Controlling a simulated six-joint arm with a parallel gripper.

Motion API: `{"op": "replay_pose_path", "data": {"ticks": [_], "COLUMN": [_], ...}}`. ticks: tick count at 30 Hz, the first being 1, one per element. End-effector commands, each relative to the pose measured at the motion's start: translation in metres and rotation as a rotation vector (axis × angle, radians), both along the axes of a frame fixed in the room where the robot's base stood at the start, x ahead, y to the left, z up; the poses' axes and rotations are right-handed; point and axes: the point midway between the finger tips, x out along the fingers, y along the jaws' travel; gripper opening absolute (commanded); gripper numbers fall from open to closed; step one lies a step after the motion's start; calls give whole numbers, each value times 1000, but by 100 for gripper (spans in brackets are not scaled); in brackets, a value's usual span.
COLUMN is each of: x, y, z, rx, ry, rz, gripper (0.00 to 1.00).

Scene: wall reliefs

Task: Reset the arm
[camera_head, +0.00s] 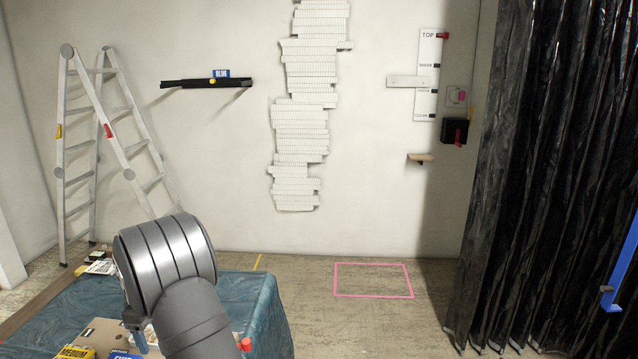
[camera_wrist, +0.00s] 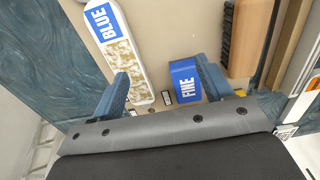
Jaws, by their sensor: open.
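My gripper (camera_wrist: 163,88) is open, with its two blue fingers spread apart over a tan board (camera_wrist: 172,25). Between the fingers in the picture are the lower end of a white sanding-block-like piece labelled BLUE (camera_wrist: 122,50) and a blue piece labelled FINE (camera_wrist: 186,80). The FINE piece is close beside the right finger. I see no grip on either, and cannot tell the height of the fingers above them. In the head view my grey arm reaches down to the blue-covered table (camera_head: 262,300) and hides most of the gripper.
A wooden-handled tool (camera_wrist: 245,38) lies right of the FINE piece. A black shelf (camera_head: 207,83) and white stacked relief (camera_head: 302,110) are on the wall. Black curtains (camera_head: 545,170) hang at right. The pink floor square (camera_head: 373,264) is empty.

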Motion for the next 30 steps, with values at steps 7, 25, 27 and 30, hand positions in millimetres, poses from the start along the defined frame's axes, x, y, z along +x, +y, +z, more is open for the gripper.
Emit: {"op": "replay_pose_path", "data": {"ticks": [7,25,27,30], "x": [23,90,96,105], "y": [-40,-134,-146,-164], "z": [10,-24,-27,-32], "rx": [-2,-1,-2,-2], "ry": [1,1,2,3], "rz": [-69,-498,-549,-622], "gripper": [72,72,72,72]}}
